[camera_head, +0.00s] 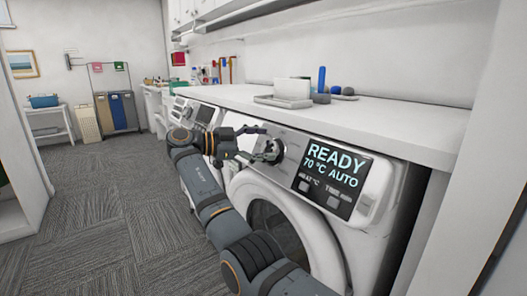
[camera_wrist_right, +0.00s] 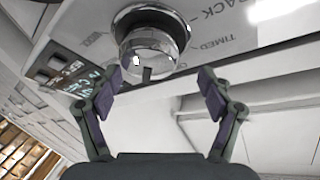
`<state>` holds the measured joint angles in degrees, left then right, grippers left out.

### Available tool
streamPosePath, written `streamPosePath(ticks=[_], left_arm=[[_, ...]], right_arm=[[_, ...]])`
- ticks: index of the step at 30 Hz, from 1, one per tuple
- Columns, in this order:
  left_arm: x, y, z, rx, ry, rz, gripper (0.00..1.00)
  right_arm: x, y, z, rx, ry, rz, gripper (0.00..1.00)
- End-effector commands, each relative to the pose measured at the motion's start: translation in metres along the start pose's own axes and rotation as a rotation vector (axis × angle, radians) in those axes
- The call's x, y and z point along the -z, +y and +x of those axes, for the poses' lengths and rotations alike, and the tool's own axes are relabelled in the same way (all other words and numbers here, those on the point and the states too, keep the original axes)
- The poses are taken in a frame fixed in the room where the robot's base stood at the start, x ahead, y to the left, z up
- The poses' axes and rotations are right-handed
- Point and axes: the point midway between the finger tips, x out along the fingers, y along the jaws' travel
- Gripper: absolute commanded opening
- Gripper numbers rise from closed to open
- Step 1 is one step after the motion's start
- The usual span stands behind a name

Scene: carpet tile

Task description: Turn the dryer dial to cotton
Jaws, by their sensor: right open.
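The dryer (camera_head: 371,196) is white with a round glass door, and its black display reads READY, 70 °C, AUTO. Its round chrome dial (camera_head: 276,150) sits on the panel left of the display. My right gripper (camera_head: 260,143) is open at the dial, partly covering it in the head view. In the right wrist view the dial (camera_wrist_right: 151,47) lies just beyond the open fingertips of the right gripper (camera_wrist_right: 157,90), apart from them. Labels ending in RACK and reading TIMED show beside it; the word cotton is not readable. My left gripper is not in view.
A white counter (camera_head: 390,130) runs above the dryer, holding a white tray (camera_head: 283,102) and a blue bottle (camera_head: 321,80). Another machine (camera_head: 190,112) stands further left. Hampers (camera_head: 117,111) stand at the back. The carpet floor (camera_head: 110,210) at left is clear.

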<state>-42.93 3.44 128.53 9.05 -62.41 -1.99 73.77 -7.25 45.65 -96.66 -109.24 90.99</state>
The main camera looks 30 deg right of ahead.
Motion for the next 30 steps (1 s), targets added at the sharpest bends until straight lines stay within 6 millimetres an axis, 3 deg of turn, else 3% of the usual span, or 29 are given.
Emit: streamPosePath(ticks=[6,10,30], left_arm=[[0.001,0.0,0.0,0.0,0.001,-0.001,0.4],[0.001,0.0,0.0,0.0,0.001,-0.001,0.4],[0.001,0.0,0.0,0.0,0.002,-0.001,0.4]], right_arm=[[0.043,-0.025,-0.005,0.0,0.0,0.003,0.8],[0.059,-0.035,-0.007,0.0,0.0,0.001,0.8],[0.066,-0.039,-0.008,0.0,0.0,0.0,0.8]])
